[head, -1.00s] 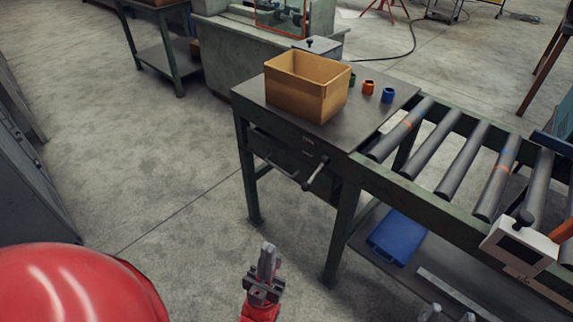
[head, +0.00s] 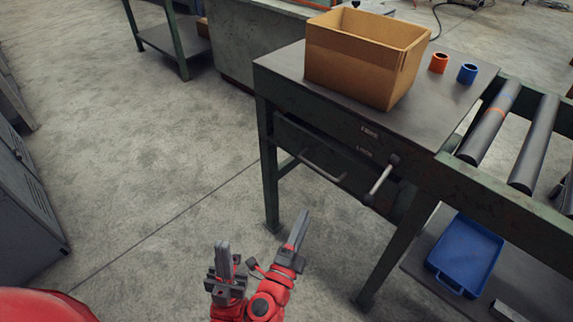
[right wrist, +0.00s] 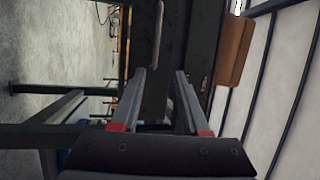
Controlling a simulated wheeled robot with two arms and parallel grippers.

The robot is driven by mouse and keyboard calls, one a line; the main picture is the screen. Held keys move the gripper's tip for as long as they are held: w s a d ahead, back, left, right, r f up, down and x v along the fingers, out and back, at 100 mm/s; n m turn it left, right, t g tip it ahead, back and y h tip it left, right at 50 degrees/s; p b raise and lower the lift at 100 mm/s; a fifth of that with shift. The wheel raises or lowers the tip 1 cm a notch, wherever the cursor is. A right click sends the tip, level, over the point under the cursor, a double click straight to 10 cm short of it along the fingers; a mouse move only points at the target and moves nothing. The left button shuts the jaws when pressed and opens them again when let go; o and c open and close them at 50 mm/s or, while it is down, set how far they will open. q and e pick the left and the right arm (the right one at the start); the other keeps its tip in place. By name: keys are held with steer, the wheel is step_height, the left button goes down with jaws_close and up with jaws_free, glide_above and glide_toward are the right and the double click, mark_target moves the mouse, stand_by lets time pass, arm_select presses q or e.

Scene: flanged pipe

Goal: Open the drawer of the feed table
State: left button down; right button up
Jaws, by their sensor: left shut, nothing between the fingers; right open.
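The feed table (head: 285,68) stands at centre right in the head view. Its dark drawer (head: 305,138) sits under the top and looks shut, with a bar handle (head: 322,168). A lever (head: 379,181) is at the drawer's right, near the labels FREE and LOCK; its setting is unclear. My left gripper (head: 222,246) is shut and empty, low in front of the table. My right gripper (head: 302,214) is open and empty, below and in front of the handle. In the right wrist view the handle (right wrist: 157,35) lies ahead of the right gripper (right wrist: 160,75), apart from the fingers.
A cardboard box (head: 350,60) stands on the table top, with an orange cup (head: 438,62) and a blue cup (head: 467,73) beside it. A roller conveyor (head: 533,145) adjoins at right. A blue tray (head: 465,252) lies on the lower shelf.

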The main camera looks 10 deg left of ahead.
mark_target(317, 169)
steer(key=shift+y, duration=0.4)
steer(key=x, duration=0.5)
steer(key=a+x, duration=0.1)
steer(key=x, duration=1.1)
steer(key=shift+w+a+f+b, duration=0.25)
steer(key=shift+a+f+b, duration=0.05)
steer(key=shift+f, duration=0.1)
jaws_close()
